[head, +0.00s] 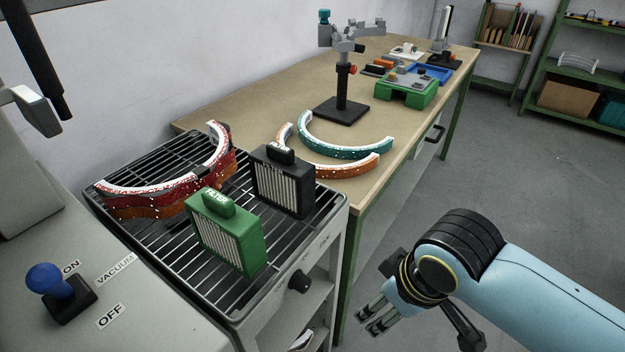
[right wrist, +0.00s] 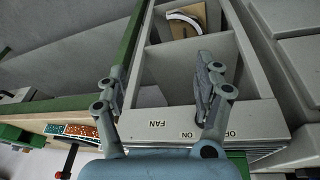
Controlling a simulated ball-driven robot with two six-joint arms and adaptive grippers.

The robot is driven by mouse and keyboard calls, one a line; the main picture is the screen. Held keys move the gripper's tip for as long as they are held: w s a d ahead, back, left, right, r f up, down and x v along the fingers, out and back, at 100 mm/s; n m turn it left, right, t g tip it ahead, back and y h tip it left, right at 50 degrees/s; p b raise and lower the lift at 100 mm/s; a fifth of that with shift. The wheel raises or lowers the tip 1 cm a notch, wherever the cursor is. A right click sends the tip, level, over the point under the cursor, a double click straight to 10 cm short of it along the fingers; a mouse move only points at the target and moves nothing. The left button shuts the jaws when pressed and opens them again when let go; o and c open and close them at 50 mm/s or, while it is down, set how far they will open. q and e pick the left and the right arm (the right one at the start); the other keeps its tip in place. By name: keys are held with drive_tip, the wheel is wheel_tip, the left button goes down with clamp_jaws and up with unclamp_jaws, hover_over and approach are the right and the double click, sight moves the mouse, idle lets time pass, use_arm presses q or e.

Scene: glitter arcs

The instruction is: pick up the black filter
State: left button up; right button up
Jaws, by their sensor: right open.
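The black filter (head: 283,182), a dark block with pale pleats and a top handle, stands upright on the black wire rack, toward its right side. The green filter (head: 228,235) stands in front of it, to the lower left, close by. My right gripper (head: 368,318) is open and empty, low over the floor side to the right of the rack, well apart from the black filter. In the right wrist view its two fingers (right wrist: 158,92) are spread in front of the grey cabinet with nothing between them. The black filter cannot be made out there. My left gripper is not in view.
Stacked red and orange glitter arcs (head: 165,185) lie on the rack (head: 190,281). Teal (head: 345,150) and orange (head: 340,171) arcs lie on the wooden table, near a black stand (head: 342,108). A blue-knobbed lever (head: 47,280) is at lower left. Floor at right is clear.

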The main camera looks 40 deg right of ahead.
drive_tip(key=w+a+r+t+p, duration=0.1)
drive_tip(key=w+r, duration=0.2)
drive_tip(key=r, duration=0.5)
drive_tip(key=n+t+y, duration=0.3)
drive_tip(key=t+y, duration=0.2)
drive_tip(key=t, duration=0.3)
approach(265, 152)
drive_tip(key=w, duration=0.1)
drive_tip(key=w+f, duration=0.1)
drive_tip(key=w+a, duration=0.1)
drive_tip(key=shift+w+f+t, duration=0.1)
drive_tip(key=shift+f+t, duration=0.15)
drive_tip(key=shift+t, duration=0.05)
drive_tip(key=p+x, duration=0.1)
drive_tip(key=x, duration=0.5)
drive_tip(key=shift+a+r, duration=0.1)
drive_tip(key=shift+a, duration=0.05)
clamp_jaws()
